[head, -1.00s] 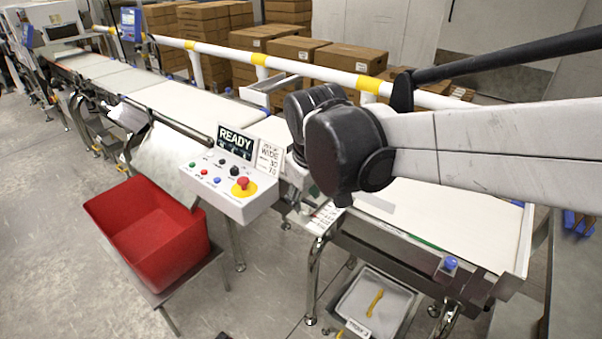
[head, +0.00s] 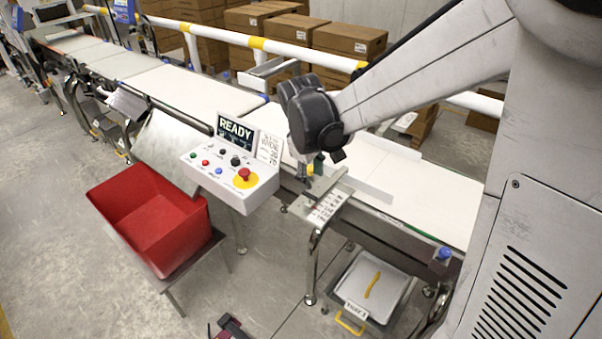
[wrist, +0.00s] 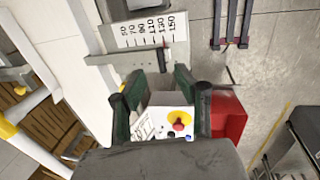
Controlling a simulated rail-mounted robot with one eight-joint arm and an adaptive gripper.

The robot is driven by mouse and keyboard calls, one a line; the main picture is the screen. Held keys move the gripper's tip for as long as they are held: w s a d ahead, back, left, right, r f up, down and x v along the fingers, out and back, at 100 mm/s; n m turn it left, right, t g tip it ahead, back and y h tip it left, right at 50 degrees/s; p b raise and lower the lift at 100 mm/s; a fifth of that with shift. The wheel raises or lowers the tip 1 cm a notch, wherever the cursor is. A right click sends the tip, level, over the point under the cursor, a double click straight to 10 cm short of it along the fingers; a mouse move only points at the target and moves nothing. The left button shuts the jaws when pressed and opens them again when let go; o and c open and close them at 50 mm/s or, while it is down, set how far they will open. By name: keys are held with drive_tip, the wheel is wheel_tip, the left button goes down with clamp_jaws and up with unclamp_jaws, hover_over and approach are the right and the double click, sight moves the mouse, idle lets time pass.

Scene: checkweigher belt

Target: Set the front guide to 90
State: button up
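The scale plate (head: 326,205) is at the belt's front edge. In the wrist view the scale (wrist: 147,30) shows marks from 50 to 150. A grey metal bar (wrist: 115,58), seemingly part of the front guide, lies across beside the scale; its right end is near the 130 mark, but I cannot read the exact setting. My gripper (wrist: 158,82) has green-padded fingers apart, with nothing seen between them. Its fingertips lie just short of the bar, with no clear contact. In the head view my gripper (head: 310,178) points down beside the scale plate, its fingers partly hidden.
The control box (head: 232,178) reads READY and has a red button on yellow, close left of my gripper. A red bin (head: 150,225) stands further left. A tray (head: 385,285) sits below the belt. The white belt (head: 440,200) is clear on the right.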

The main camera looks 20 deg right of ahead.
sight(315, 197)
drive_tip(key=f, duration=0.3)
drive_tip(key=w+d+f, duration=0.1)
drive_tip(key=f, duration=0.6)
drive_tip(key=shift+w+d+f, duration=0.15)
drive_tip(key=shift+d+f, duration=0.2)
clamp_jaws()
